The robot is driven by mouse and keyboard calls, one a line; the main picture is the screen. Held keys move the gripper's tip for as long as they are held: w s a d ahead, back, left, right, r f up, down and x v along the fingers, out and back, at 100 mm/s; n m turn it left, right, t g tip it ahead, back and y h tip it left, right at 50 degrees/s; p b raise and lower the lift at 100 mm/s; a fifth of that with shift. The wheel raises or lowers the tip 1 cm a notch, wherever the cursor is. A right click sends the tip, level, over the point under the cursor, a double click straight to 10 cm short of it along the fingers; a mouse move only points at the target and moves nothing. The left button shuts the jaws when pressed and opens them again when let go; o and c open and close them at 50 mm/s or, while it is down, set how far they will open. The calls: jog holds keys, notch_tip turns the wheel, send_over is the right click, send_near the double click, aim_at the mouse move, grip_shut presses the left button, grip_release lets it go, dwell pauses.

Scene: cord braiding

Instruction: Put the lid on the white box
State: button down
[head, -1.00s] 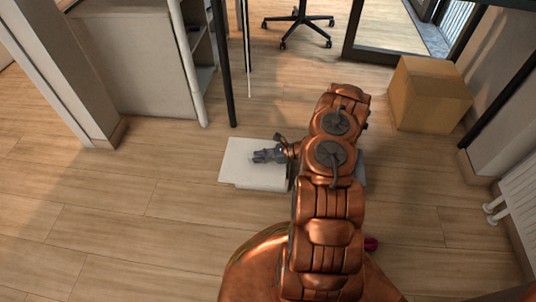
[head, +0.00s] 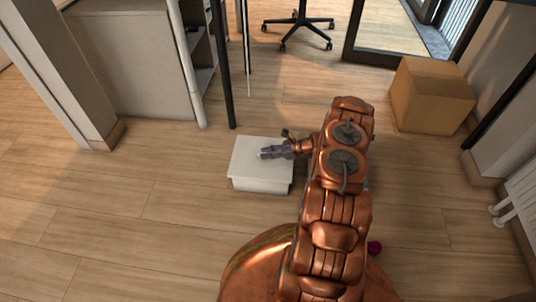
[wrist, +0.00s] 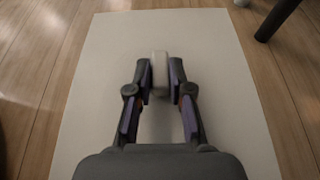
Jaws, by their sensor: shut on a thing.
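The white lid (head: 246,148) lies flat over the white box (head: 262,187) on the floor, its edges lined up with the box walls as seen in the head view. Whether it touches the rim all around I cannot tell. My gripper (head: 264,153) reaches in from the right above the lid. In the wrist view my gripper (wrist: 160,80) is shut on the pale handle of the lid (wrist: 95,70), which fills most of that picture. The inside of the box is hidden.
A cardboard box (head: 431,97) stands at the right. A black post (head: 222,70) and a grey cabinet (head: 130,62) stand behind the white box. A wheeled chair base (head: 303,27) is at the back. A small magenta thing (head: 374,247) lies beside my base. Floor at left is clear.

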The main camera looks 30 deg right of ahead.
jog(key=shift+f, duration=0.55)
jog(key=c, duration=1.1)
grip_release()
jog(key=shift+o, duration=0.2)
jog(key=shift+r, duration=0.1)
